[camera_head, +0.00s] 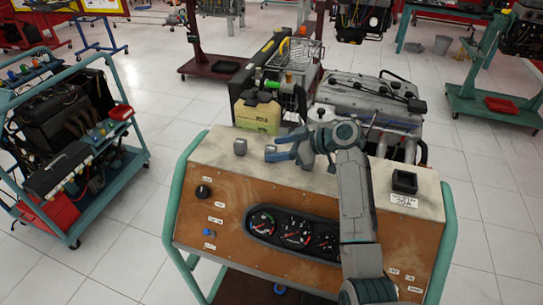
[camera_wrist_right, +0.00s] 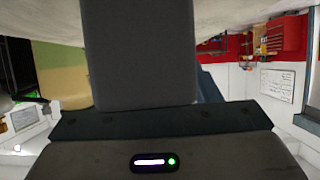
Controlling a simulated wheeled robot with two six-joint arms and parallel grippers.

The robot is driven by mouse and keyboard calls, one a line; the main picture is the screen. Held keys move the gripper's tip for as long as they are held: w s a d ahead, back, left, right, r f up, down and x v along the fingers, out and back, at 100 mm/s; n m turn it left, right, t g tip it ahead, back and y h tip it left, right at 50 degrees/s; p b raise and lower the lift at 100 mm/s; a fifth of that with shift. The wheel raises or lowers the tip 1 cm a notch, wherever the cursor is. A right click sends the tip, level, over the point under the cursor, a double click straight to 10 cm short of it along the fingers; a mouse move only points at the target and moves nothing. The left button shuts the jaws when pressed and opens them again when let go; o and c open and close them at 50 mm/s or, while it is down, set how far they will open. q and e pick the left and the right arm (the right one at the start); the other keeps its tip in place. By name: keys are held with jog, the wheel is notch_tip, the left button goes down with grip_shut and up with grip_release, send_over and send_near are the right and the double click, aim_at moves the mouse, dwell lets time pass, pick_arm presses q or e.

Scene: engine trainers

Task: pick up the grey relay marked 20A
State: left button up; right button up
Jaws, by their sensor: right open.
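A small grey relay (camera_head: 240,146) stands on the pale top of the engine trainer's console (camera_head: 212,153), near its back left. Its marking is too small to read. My right gripper (camera_head: 270,148) is open, just to the right of the relay, with its fingers pointing left towards it. A gap shows between the fingertips and the relay, and nothing shows between the fingers. In the right wrist view a plain grey block fills the upper middle; I cannot tell whether it is a finger or the relay. My left gripper is not in view.
A black socket (camera_head: 404,181) stands on the console's right side, with a white label (camera_head: 403,200) in front. An engine (camera_head: 368,97) and a yellowish tank (camera_head: 257,115) stand close behind the console. Another trainer (camera_head: 75,140) stands at left on open tiled floor.

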aim_at(275, 149)
jog(key=x, duration=0.3)
jog(key=shift+b, duration=0.35)
jog(key=shift+a, duration=0.1)
jog(key=shift+c, duration=0.3)
jog(key=shift+r, duration=0.1)
jog(key=c, duration=1)
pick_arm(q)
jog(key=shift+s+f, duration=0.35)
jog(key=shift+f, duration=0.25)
pick_arm(e)
jog(key=shift+c, duration=0.3)
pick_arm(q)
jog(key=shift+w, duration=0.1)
